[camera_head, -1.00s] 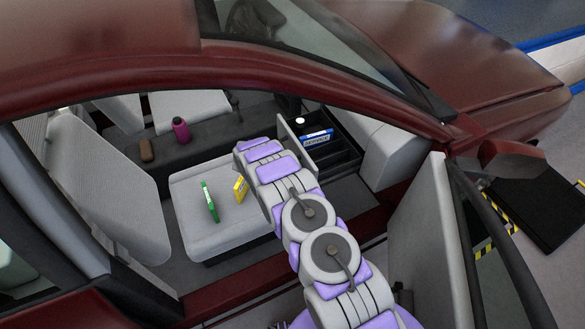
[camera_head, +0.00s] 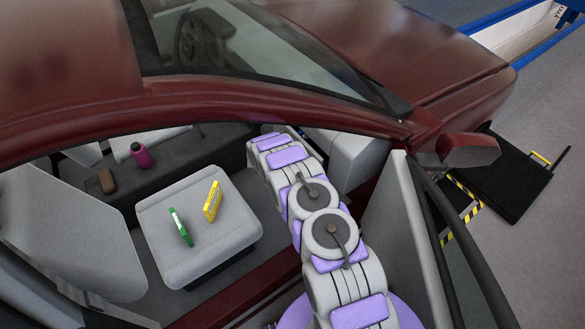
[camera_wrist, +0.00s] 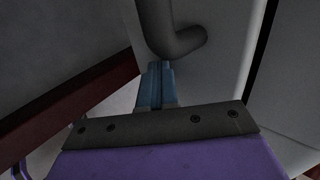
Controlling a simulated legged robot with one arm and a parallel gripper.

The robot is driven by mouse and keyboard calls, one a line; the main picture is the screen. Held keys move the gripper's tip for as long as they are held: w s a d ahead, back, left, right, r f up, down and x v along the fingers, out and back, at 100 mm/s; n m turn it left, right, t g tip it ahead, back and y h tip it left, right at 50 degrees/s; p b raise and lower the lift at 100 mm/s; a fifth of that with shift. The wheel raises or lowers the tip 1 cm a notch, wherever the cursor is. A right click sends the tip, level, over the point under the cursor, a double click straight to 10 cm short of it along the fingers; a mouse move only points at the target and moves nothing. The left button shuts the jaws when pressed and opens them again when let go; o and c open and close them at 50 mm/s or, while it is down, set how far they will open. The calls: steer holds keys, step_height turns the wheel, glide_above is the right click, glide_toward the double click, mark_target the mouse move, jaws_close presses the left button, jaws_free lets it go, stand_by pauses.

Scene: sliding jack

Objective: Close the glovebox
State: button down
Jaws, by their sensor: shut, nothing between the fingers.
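In the head view, my arm covers most of the glovebox area beside the light grey dashboard end (camera_head: 345,155). Only a thin dark sliver of that area shows beside the arm, so I cannot tell whether the glovebox is open or shut. My gripper is hidden there by my own arm. In the wrist view my gripper (camera_wrist: 155,82) has its blue fingers together and empty. Its tips are close to a dark grey curved bar (camera_wrist: 168,32) in front of a grey panel (camera_wrist: 215,65). I cannot tell whether they touch.
The grey seat (camera_head: 165,260) carries a green box (camera_head: 180,227) and a yellow box (camera_head: 213,202). A pink bottle (camera_head: 141,155) and a brown item (camera_head: 107,181) lie behind it.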

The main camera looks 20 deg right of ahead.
steer(key=d, duration=0.3)
steer(key=shift+w+d, duration=0.35)
steer(key=shift+d, duration=0.05)
steer(key=shift+w, duration=0.1)
steer(key=shift+d+r, duration=0.15)
